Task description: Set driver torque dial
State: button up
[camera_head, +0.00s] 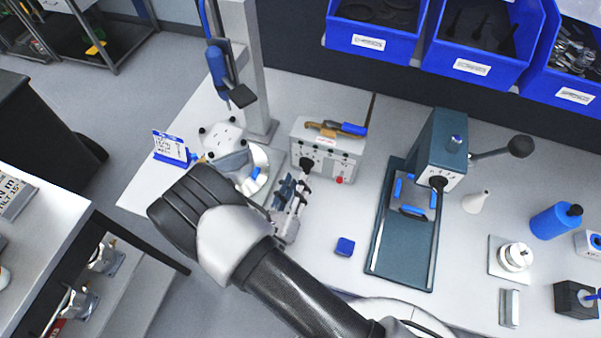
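A light grey control box (350,160) stands on the bench near the picture's middle. Its front has dark sockets or small controls, a red button (339,180) and a round black dial (307,163) at the lower left. My gripper (303,180) is just in front of the dial, its fingertips at or very close to it. Whether they touch or grip the dial I cannot tell, and the dial's marks are too small to read. A blue driver (219,65) hangs upright beside the grey post, left of the box.
A tool with an orange-and-blue handle (337,128) lies on the box. A white round fixture with a housing (240,168) stands to the left, partly behind my arm. A blue block (345,246) and a dark green press (441,150) are to the right. Blue bins (470,68) hang behind.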

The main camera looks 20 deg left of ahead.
aim_at(302, 169)
jog(key=shift+w+a, duration=0.2)
jog(key=shift+w, duration=1.9)
jog(key=shift+c, duration=0.2)
grip_shut()
